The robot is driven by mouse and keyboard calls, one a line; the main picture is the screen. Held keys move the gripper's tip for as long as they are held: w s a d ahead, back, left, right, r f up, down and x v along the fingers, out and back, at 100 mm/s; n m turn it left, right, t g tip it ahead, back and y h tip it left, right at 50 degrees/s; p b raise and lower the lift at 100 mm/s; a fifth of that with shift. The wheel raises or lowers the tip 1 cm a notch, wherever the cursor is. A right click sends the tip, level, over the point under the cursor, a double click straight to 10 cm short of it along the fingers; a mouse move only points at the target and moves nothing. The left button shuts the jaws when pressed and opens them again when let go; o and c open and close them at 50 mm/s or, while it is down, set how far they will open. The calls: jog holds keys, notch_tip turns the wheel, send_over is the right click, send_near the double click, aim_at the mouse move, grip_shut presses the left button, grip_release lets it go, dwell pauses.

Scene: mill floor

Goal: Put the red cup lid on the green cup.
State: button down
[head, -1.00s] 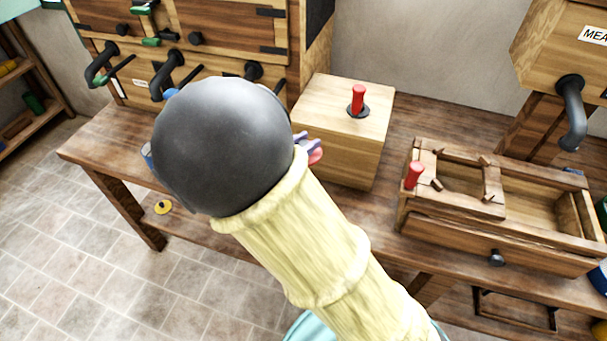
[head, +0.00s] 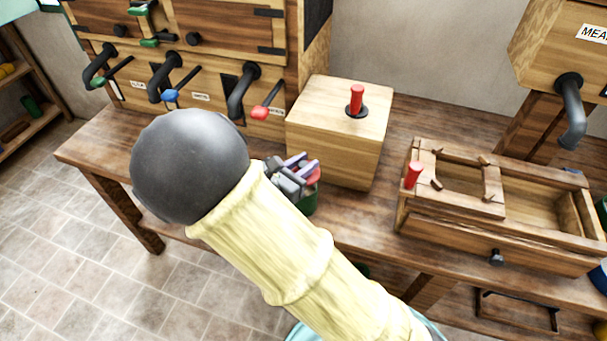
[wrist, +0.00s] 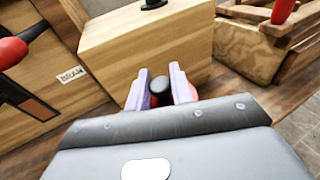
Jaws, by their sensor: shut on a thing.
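In the wrist view a little of the red lid (wrist: 192,93) shows beside and below the fingers. The green cup (head: 309,202) stands on the bench just in front of the wooden box, directly below the lid in the head view. My arm hides its left side. The lid is at the cup's top; I cannot tell whether it rests on the rim or hovers just above.
A wooden box (head: 333,150) with a red-handled lever (head: 356,101) stands close behind the gripper. A wooden tray frame (head: 470,208) with a red peg (head: 413,175) lies to the right. Spouts with coloured levers (head: 265,108) line the cabinet at left. Bare bench (head: 365,215) lies between box and tray.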

jog(key=shift+f, duration=1.85)
jog(key=shift+f+b, duration=0.1)
jog(key=shift+b, duration=0.2)
jog(key=shift+f, duration=0.3)
jog(key=shift+f, duration=0.1)
jog(key=c, duration=1.2)
grip_release()
jog(key=shift+c, duration=0.2)
